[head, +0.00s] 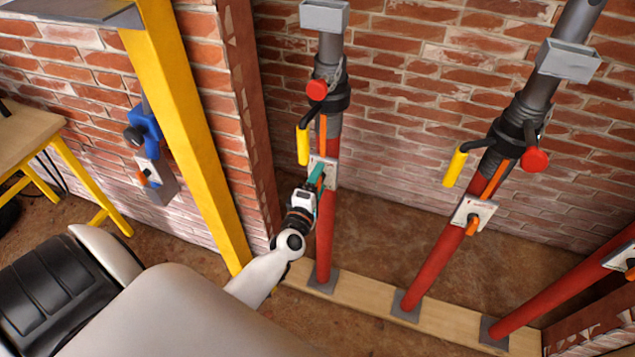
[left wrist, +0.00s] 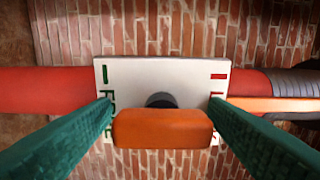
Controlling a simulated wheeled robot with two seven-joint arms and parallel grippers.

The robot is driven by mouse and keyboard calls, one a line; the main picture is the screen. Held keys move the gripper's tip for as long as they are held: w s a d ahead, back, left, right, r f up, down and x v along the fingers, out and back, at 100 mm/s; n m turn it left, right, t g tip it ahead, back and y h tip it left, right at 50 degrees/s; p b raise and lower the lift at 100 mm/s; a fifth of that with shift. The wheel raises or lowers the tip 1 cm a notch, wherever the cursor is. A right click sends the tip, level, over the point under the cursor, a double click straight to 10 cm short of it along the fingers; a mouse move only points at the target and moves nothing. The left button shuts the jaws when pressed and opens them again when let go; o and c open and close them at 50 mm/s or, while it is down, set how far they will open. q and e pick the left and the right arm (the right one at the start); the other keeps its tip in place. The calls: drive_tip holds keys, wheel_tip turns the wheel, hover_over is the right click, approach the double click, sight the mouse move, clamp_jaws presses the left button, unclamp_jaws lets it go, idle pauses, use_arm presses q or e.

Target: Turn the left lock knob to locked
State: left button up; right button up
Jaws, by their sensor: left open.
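The left lock knob is an orange bar (left wrist: 162,128) on a dark hub, and the left wrist view shows it close up. It sits on a white plate (left wrist: 135,72) with a green mark at the left and a red mark at the right, its lettering partly covered. The bar lies lengthwise along the red post. My left gripper (head: 318,176) has its teal fingers at this plate on the left post (head: 326,235). In the left wrist view the fingers (left wrist: 162,115) are open, one at each end of the bar, with no clear grip. In the head view the knob is hidden by my gripper.
A middle post (head: 434,255) and a right post (head: 560,292) carry similar plates with orange knobs. Yellow-handled levers (head: 303,146) stick out above the plates. A yellow upright (head: 185,120) stands left of my arm. Brick wall lies behind.

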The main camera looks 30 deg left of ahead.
use_arm(q)
drive_tip(key=b+v, duration=0.1)
drive_tip(key=v, duration=1.1)
drive_tip(key=s+d+f+m+g+h, duration=0.1)
drive_tip(key=s+d+f+m+g, duration=0.2)
drive_tip(key=f, duration=0.5)
drive_tip(key=s+d+f+m+g+h, duration=0.2)
drive_tip(key=f+m, duration=0.3)
drive_tip(key=f, duration=0.4)
drive_tip(key=s+d+f+m+g+h, duration=0.1)
drive_tip(key=s+d+f+m+g, duration=0.2)
drive_tip(key=f, duration=0.5)
drive_tip(key=s+f+m+g, duration=0.3)
drive_tip(key=s+f+m, duration=0.1)
drive_tip(key=s, duration=0.4)
drive_tip(key=s+a+f+m+g, duration=0.1)
drive_tip(key=s+f+m+g, duration=0.1)
drive_tip(key=s+f+m, duration=0.2)
drive_tip(key=s+f+m+g+p, duration=0.1)
drive_tip(key=s+f+m+g, duration=0.2)
drive_tip(key=s+f, duration=0.6)
drive_tip(key=s+m, duration=0.1)
drive_tip(key=s, duration=0.3)
drive_tip(key=shift+s+a+g, duration=0.3)
